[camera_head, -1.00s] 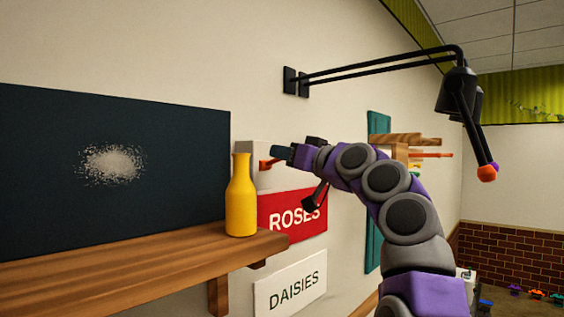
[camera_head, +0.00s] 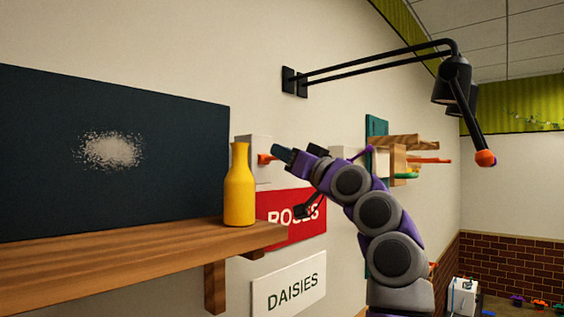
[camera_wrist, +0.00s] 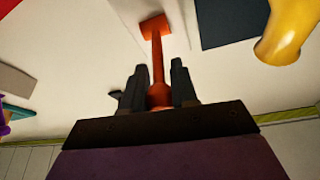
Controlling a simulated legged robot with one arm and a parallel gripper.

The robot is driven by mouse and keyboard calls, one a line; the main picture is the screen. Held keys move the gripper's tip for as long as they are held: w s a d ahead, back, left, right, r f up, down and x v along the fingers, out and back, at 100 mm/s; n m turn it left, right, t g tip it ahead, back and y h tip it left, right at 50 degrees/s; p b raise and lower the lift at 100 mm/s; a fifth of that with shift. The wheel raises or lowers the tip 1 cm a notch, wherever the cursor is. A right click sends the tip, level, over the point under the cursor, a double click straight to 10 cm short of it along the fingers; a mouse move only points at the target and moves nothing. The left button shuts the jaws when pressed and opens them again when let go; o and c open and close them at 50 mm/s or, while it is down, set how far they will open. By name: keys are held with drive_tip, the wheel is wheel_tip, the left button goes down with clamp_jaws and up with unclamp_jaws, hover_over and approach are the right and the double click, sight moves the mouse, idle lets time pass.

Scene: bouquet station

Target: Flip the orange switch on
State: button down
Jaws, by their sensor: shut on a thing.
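The orange switch (camera_head: 265,159) sticks out from a pale plate (camera_head: 255,150) on the wall, just right of the yellow bottle. In the wrist view the orange switch (camera_wrist: 158,60) shows as a square base with a long lever and a rounded end. My gripper (camera_head: 279,155) is at the lever in the head view. In the wrist view my gripper (camera_wrist: 157,85) has its two dark fingers on either side of the lever's rounded end, shut on it. The exact contact is partly hidden by the fingers.
A yellow bottle (camera_head: 239,190) stands on a wooden shelf (camera_head: 130,262) just left of the switch. A red ROSES sign (camera_head: 290,225) and a white DAISIES sign (camera_head: 289,284) hang below. A black lamp arm (camera_head: 380,64) reaches out above. Wooden pegs (camera_head: 405,142) jut out at right.

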drive_tip(key=shift+d+f+b, duration=0.15)
drive_tip(key=shift+f+b, duration=0.35)
drive_tip(key=shift+b, duration=0.2)
drive_tip(key=shift+f+b, duration=0.8)
drive_tip(key=shift+f, duration=0.45)
drive_tip(key=c, duration=1)
unclamp_jaws()
drive_tip(key=shift+s, duration=0.1)
drive_tip(key=shift+f+b+v, duration=0.15)
drive_tip(key=shift+b+v, duration=1.6)
drive_tip(key=shift+v, duration=2.55)
drive_tip(key=shift+f+b+v, duration=0.1)
drive_tip(key=shift+b+v, duration=1.6)
drive_tip(key=shift+v, duration=2.6)
